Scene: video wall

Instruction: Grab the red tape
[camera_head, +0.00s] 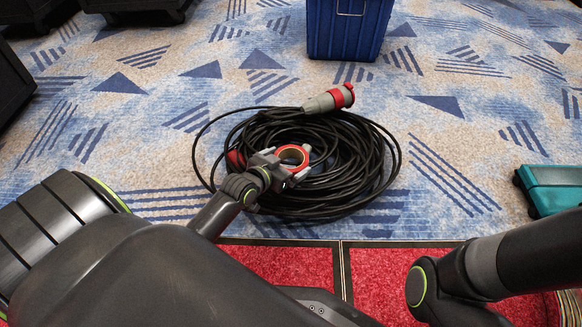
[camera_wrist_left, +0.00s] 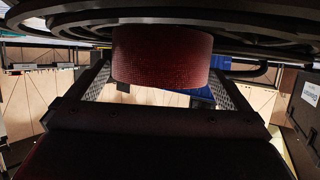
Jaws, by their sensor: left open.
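The red tape (camera_head: 305,152) is a roll lying on a coil of black cable (camera_head: 375,165) on the carpet. My left gripper (camera_head: 284,168) is at the near side of the tape, with its jaws open. Part of the tape is hidden by the gripper in the head view. My right arm comes in at the lower right, and its gripper is out of view.
A grey and red cable plug (camera_head: 330,99) lies on the far side of the coil. A blue bin (camera_head: 347,30) stands behind it. A teal case (camera_head: 550,188) is at the right edge. Dark cases stand at the left. Patterned carpet around the coil is clear.

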